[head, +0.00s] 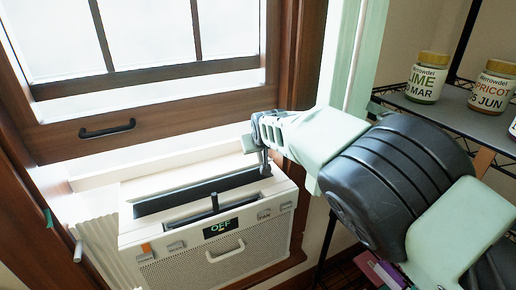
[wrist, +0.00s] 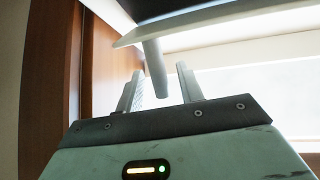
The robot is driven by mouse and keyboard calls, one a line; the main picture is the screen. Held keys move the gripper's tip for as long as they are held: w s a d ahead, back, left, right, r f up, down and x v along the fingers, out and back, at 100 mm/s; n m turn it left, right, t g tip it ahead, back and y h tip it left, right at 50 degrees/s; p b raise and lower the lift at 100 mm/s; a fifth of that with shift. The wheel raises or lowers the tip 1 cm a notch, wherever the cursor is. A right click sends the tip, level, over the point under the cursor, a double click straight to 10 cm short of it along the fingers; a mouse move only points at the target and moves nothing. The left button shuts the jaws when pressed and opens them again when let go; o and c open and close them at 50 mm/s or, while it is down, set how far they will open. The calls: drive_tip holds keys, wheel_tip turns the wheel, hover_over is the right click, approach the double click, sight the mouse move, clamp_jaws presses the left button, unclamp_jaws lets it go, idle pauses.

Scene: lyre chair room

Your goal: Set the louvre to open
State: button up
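The louvre (head: 190,194) is a long dark slat in the top of a white window unit (head: 168,262). It seems to lie at a slant; how far open it is, I cannot tell. My gripper (head: 264,152) is at the louvre's right end. In the wrist view its two fingers (wrist: 160,92) are apart, with a grey peg (wrist: 155,68) standing between them. The peg hangs from a pale-edged dark panel, and I see gaps on both sides of it. In the head view the peg and fingertips are hard to tell apart.
A dark upright lever (head: 214,202) stands mid-front on the unit, above a display (head: 220,228) reading OFF. The wooden window frame (head: 150,135) is close behind. A shelf (head: 455,108) with jars is at right.

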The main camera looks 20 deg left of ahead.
drive_tip(key=b+v, duration=0.6)
drive_tip(key=v, duration=1.1)
drive_tip(key=shift+s+d, duration=0.15)
drive_tip(key=shift+s, duration=0.05)
drive_tip(key=shift+r, duration=0.1)
